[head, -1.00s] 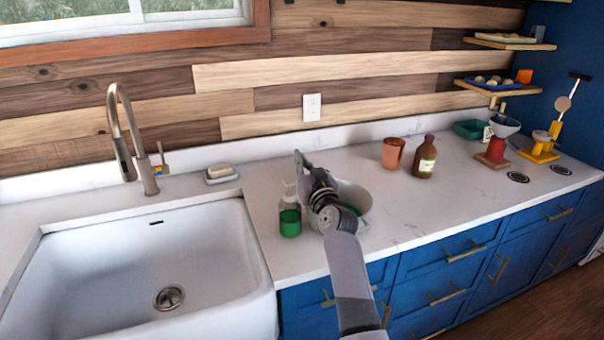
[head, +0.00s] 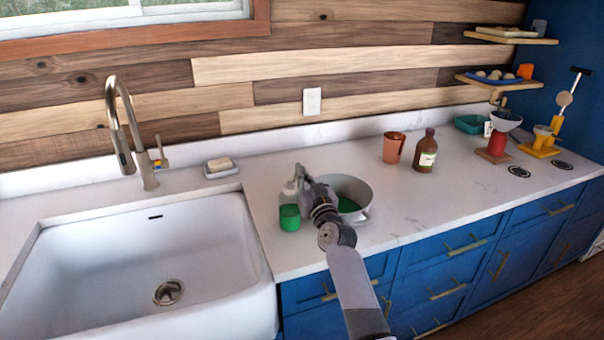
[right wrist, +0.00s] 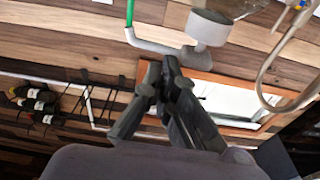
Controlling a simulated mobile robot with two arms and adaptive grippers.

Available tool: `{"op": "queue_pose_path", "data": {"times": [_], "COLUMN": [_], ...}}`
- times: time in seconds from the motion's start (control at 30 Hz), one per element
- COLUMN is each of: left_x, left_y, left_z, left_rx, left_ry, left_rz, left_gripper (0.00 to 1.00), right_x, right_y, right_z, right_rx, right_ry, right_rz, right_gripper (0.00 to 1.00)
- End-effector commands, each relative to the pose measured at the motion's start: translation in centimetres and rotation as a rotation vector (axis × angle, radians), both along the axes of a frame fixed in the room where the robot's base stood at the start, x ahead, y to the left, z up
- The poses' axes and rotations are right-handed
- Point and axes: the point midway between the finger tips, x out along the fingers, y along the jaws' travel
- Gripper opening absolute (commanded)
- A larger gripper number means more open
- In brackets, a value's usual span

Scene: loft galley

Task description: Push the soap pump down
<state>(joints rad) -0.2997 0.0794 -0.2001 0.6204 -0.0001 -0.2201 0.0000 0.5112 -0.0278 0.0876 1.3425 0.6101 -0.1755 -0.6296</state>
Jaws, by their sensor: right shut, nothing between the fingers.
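The soap pump (head: 289,216) is a clear bottle with green liquid, upright on the counter just right of the sink. My right gripper (head: 301,172) is shut and empty at the top of the pump, partly hiding its head. In the right wrist view, which looks upside down, the pale pump head (right wrist: 207,27) and its bent spout lie just beyond the closed fingertips (right wrist: 167,62). They appear to touch the spout. A thin green strand runs from the spout's end. My left gripper is not in view.
A grey pot (head: 346,188) with green inside stands close right of the pump, partly behind my arm. The sink (head: 150,260) is left, with a soap dish (head: 221,172) behind. A copper cup (head: 393,147) and brown bottle (head: 426,152) stand farther right, with clear counter between.

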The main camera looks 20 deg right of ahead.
Motion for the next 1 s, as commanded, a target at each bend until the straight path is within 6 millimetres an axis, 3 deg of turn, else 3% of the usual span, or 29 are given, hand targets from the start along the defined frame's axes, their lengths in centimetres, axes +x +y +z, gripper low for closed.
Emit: {"op": "queue_pose_path", "data": {"times": [0.03,0.43,0.57,0.77,0.8,1.0], "left_x": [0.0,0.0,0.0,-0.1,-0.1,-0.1], "left_y": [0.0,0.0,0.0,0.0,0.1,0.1], "left_z": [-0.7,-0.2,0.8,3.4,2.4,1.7], "left_rx": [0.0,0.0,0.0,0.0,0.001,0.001], "left_ry": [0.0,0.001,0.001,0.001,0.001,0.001], "left_rz": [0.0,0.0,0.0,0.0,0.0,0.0], "left_gripper": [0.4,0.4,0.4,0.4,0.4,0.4], "right_x": [0.0,0.0,0.2,0.8,-0.2,-3.6], "right_y": [0.0,0.1,0.0,-0.5,-0.4,-0.5], "right_z": [-0.9,-0.6,0.7,4.3,2.9,2.4], "right_rx": [-0.001,0.0,0.0,-0.002,0.0,0.0], "right_ry": [0.003,0.006,0.005,0.001,0.004,0.002], "right_rz": [0.001,0.002,0.002,0.001,0.002,0.0], "right_gripper": [0.0,0.0,0.0,0.0,0.0,0.0]}}
